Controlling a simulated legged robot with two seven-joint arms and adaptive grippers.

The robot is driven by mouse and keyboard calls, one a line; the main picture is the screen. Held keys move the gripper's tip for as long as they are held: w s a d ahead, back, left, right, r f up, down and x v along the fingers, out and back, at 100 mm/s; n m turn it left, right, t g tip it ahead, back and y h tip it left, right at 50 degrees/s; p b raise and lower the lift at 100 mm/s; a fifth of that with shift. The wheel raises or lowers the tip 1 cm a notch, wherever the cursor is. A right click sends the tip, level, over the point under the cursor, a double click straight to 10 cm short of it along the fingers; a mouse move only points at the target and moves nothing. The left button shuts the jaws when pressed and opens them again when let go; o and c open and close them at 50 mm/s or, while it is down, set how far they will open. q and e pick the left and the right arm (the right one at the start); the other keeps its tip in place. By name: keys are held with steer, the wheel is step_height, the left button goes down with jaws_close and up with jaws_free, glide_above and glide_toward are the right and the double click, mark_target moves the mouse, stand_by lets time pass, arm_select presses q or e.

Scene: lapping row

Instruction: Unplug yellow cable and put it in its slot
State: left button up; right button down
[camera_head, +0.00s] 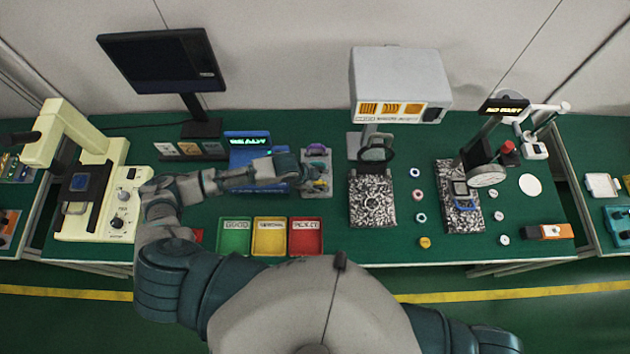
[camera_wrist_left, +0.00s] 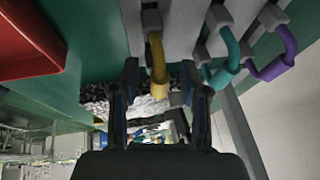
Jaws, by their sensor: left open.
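The yellow cable (camera_wrist_left: 157,66) hangs as a short bent loop from a grey slotted holder (camera_wrist_left: 182,22) in the left wrist view. Its lower end lies between the two fingers of my left gripper (camera_wrist_left: 160,82), which is open, with gaps on both sides. A teal cable (camera_wrist_left: 229,52) and a purple cable (camera_wrist_left: 279,60) sit in neighbouring slots to the right. In the head view my left gripper (camera_head: 306,172) is at the left edge of the holder. The purple cable (camera_head: 316,149) shows at the back of it, and the yellow cable (camera_head: 320,185) near its front. My right gripper is out of view.
A blue tester (camera_head: 250,148) with a lit screen stands behind my left forearm. Green (camera_head: 233,250), yellow (camera_head: 269,250) and red (camera_head: 305,250) trays lie in front. A speckled plate (camera_head: 372,212) and a grey box on a stand (camera_head: 395,85) are to the right.

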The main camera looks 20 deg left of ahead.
arm_select(q)
steer(key=v, duration=1.1)
steer(key=shift+a+r, duration=0.2)
steer(key=shift+r, duration=0.1)
steer(key=shift+s, duration=0.1)
